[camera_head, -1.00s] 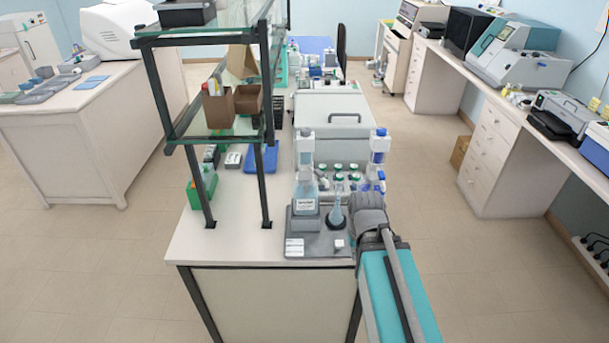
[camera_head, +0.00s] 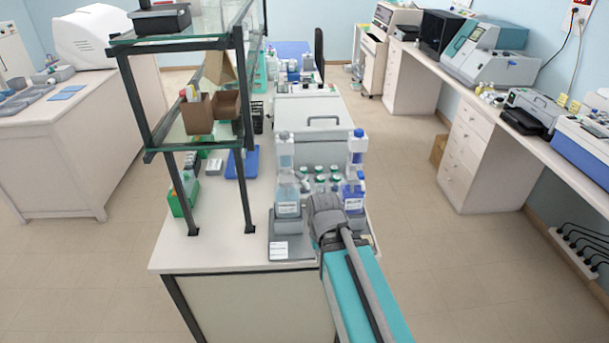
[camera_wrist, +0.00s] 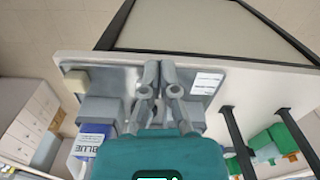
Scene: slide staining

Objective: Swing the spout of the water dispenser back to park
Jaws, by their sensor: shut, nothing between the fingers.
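A dispenser bottle with pale blue liquid and a white label (camera_head: 287,192) stands at the left of the bench's near end; I take it for the water dispenser. Its label is unreadable and its spout cannot be made out. A second dispenser, with darker blue liquid (camera_head: 354,190), stands to its right; its label reads "BLUE" in the wrist view (camera_wrist: 92,142). My gripper (camera_head: 324,204) is between the two, low and nearer the camera. In the wrist view my gripper (camera_wrist: 159,68) is shut and empty over the grey tray. Contact with the spout cannot be told.
The grey tray (camera_head: 284,228) bears a white card (camera_head: 279,249), also in the wrist view (camera_wrist: 207,83). A small beige block (camera_wrist: 76,81) lies near its edge. Several green-capped bottles (camera_head: 320,180) stand behind. A glass shelf (camera_head: 185,141) rises at left.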

